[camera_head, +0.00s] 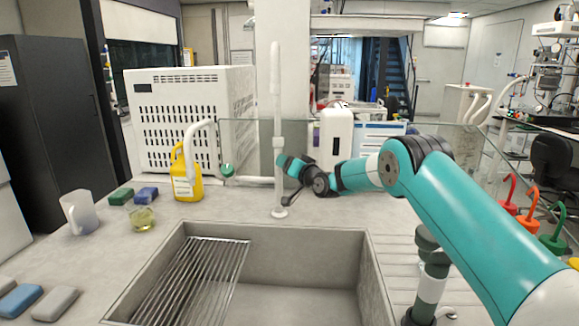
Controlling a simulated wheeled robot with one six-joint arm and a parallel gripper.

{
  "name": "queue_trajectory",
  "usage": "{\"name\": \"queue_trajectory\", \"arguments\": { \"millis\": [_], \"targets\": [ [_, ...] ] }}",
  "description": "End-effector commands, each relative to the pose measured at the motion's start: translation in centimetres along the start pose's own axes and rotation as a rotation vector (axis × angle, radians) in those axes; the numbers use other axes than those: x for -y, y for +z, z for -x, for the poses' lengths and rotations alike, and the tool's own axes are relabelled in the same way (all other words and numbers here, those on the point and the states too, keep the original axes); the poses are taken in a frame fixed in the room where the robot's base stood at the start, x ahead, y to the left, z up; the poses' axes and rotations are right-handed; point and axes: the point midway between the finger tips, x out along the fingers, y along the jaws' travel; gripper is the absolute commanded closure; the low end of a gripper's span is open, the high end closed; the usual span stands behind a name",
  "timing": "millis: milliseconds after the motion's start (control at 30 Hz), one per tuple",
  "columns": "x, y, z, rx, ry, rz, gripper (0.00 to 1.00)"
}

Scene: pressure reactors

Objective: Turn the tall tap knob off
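The tall tap is a thin white post (277,110) behind the sink, with its round foot (279,213) on the counter. A green round knob (227,170) sits on white pipework to the left of the post; I cannot tell for certain whether it is the tall tap's knob. My teal arm reaches in from the right, and its dark end is close to the post's lower part. My gripper (290,199) appears as small dark parts just right of the post, above its foot. It is too small to tell whether it is open or touching the tap.
The sink (330,262) with a wire rack (200,280) lies in front. A yellow bottle (186,177), a mug (78,212), a glass (142,217) and sponges (121,196) stand left. Red (509,192), orange (531,202) and green (556,238) hooked fittings stand right. A glass panel runs behind.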

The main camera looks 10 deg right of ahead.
Motion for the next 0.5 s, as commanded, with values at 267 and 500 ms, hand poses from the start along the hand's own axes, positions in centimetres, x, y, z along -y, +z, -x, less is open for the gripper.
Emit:
{"name": "queue_trajectory", "arguments": {
  "millis": [267,500],
  "targets": [
    [0.1,0.0,0.0,0.000,-0.001,0.001,0.29],
    [-0.1,0.0,1.2,0.001,0.000,0.001,0.29]
  ]
}}
